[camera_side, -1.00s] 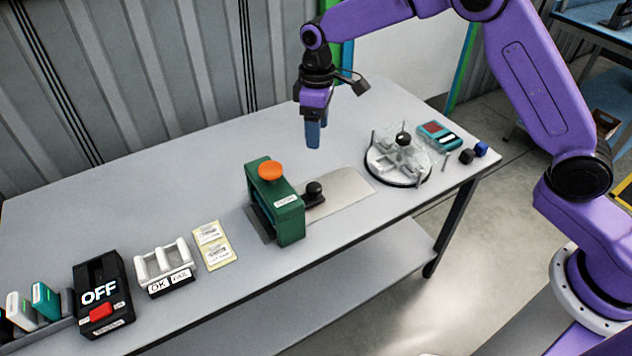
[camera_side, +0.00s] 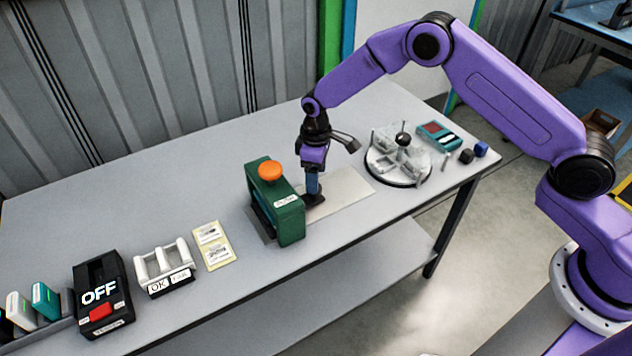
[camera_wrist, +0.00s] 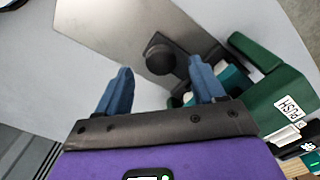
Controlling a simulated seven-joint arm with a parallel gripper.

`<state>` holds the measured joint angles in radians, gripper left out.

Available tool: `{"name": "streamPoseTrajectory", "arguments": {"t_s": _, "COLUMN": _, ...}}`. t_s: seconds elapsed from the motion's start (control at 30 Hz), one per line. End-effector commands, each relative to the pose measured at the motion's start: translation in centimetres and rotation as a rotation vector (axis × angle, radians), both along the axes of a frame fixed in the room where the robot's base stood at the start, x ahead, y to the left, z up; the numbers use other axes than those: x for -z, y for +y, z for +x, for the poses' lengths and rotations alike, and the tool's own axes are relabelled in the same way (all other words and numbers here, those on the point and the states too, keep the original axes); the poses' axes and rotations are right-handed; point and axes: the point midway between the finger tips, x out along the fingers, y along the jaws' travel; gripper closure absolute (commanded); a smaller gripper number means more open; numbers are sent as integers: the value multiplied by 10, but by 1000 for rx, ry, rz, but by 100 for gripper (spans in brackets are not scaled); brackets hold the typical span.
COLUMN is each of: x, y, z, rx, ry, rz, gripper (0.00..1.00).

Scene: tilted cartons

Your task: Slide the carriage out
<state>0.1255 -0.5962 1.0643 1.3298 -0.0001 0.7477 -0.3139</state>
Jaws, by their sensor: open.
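The carriage's black knob (camera_wrist: 160,57) stands between the blue fingers of my gripper (camera_wrist: 160,92) in the wrist view, with a gap on each side. In the side view my gripper (camera_side: 313,186) is down at the knob and hides most of it. The gripper is open. The dark carriage base (camera_side: 312,201) lies close against the green press (camera_side: 289,218), partly inside it, on a grey metal plate (camera_side: 347,188). The press has an orange button (camera_side: 270,171) on top and also shows in the wrist view (camera_wrist: 268,105).
A round clear-partitioned turntable (camera_side: 398,166) stands to the right, with a teal device (camera_side: 439,135) behind it. The plate right of the knob is clear.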

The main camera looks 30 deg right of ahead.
Motion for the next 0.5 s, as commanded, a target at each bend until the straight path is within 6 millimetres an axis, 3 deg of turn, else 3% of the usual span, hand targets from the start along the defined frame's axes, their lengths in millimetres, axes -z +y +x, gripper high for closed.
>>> {"name": "streamPoseTrajectory", "arguments": {"t_s": 0.2, "x": 26, "y": 0, "z": 0, "rx": 0, "ry": 1, "rz": -1, "gripper": 31}}
{"name": "streamPoseTrajectory", "arguments": {"t_s": 0.5, "x": 33, "y": 0, "z": 0, "rx": -1, "ry": 0, "rz": 0, "gripper": 31}}
